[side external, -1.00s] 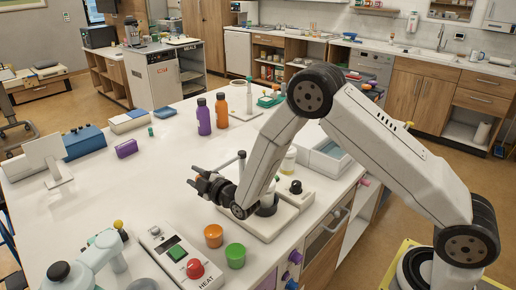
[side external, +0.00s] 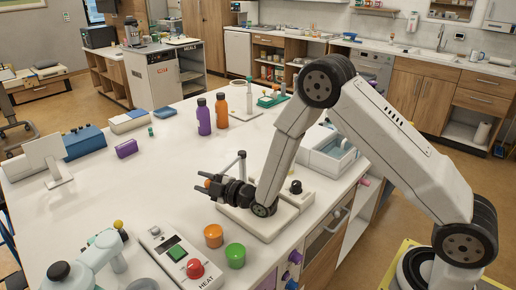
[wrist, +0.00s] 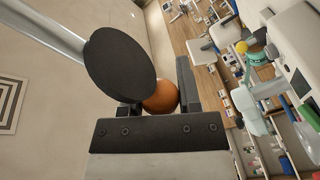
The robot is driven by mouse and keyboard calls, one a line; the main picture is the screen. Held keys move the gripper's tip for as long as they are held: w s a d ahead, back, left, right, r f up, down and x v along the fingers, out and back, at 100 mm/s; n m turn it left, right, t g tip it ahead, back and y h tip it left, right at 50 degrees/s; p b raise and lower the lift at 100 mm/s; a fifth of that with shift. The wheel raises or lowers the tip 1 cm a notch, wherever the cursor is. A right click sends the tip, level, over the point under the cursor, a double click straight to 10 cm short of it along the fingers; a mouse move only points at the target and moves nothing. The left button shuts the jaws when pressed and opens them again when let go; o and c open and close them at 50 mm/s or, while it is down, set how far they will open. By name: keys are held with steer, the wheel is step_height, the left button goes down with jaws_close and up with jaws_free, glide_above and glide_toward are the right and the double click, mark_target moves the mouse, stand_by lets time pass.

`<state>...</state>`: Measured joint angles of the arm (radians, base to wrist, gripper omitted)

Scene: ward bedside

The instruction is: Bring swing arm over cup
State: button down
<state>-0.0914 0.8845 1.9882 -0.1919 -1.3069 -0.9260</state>
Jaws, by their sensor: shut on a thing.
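The swing-arm device has a pale base (side external: 286,222) near the right table edge and a dark upright post (side external: 241,163). My gripper (side external: 202,180) is beyond the base's left side, above the table. In the wrist view my gripper (wrist: 160,100) is shut on an orange ball-shaped knob (wrist: 163,97). A dark disc (wrist: 120,66) and a grey bar (wrist: 42,28) show beside the knob; the disc hides one finger in part. Which cup is meant is not clear. An orange cup (side external: 213,236) and a green cup (side external: 235,256) stand in front of the base.
A heater box (side external: 178,255) with a red knob stands front left. Purple (side external: 204,118) and orange (side external: 222,112) bottles stand behind my gripper. The table's left middle (side external: 110,200) is free.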

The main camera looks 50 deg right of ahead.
steer(key=shift+s+d+n+y, duration=0.1)
steer(key=shift+s+n+y, duration=0.2)
steer(key=shift+s+y, duration=0.15)
steer(key=shift+c, duration=1.5)
jaws_free()
steer(key=shift+w, duration=0.1)
